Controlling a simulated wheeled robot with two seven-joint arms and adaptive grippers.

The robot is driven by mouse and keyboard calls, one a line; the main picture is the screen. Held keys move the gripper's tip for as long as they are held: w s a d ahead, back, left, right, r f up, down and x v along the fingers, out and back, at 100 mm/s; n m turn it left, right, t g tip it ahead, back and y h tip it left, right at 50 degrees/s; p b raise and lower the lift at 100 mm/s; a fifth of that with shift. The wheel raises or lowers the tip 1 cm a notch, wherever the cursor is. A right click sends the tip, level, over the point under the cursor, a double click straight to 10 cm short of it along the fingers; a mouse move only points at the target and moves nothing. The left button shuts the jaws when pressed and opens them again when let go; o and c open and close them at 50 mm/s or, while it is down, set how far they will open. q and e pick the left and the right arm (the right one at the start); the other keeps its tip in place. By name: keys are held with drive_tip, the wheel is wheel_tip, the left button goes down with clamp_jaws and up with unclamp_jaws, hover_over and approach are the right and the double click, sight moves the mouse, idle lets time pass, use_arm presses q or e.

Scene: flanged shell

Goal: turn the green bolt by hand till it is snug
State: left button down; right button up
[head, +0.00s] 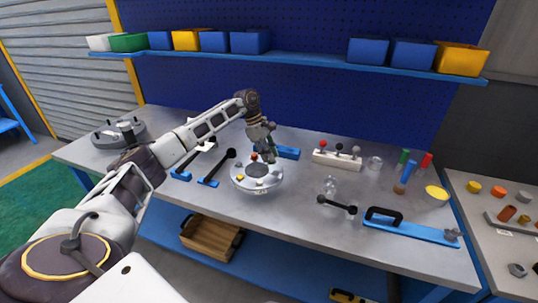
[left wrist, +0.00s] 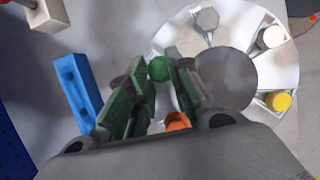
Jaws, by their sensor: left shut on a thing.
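The round flanged shell (head: 258,186) sits on the bench in the head view, with coloured bolt heads around its rim. It also fills the upper right of the left wrist view (left wrist: 225,78). The green bolt (left wrist: 159,69) is between the tips of my left gripper (left wrist: 160,74), which is shut on it from above. In the head view my left gripper (head: 268,150) is at the far side of the shell and hides the green bolt. An orange bolt (left wrist: 177,122), a yellow bolt (left wrist: 279,102), a white bolt (left wrist: 271,37) and a grey bolt (left wrist: 207,18) also show. My right gripper is not in view.
A blue block (left wrist: 73,88) lies beyond the shell. Black-handled tools (head: 217,168) lie left of it, and a dark double-ended tool (head: 337,204) lies to the right. A white block with coloured knobs (head: 337,160) stands behind right. The bench front is mostly clear.

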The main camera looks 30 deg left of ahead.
use_arm(q)
drive_tip(key=shift+w+a+r, duration=0.1)
drive_tip(key=shift+w+r, duration=0.05)
drive_tip(key=shift+r, duration=0.2)
drive_tip(key=c, duration=1.3)
unclamp_jaws()
drive_tip(key=shift+c, duration=0.2)
drive_tip(key=shift+o, duration=0.3)
drive_tip(key=shift+f, duration=0.15)
drive_tip(key=shift+f, duration=0.1)
drive_tip(key=v, duration=1.2)
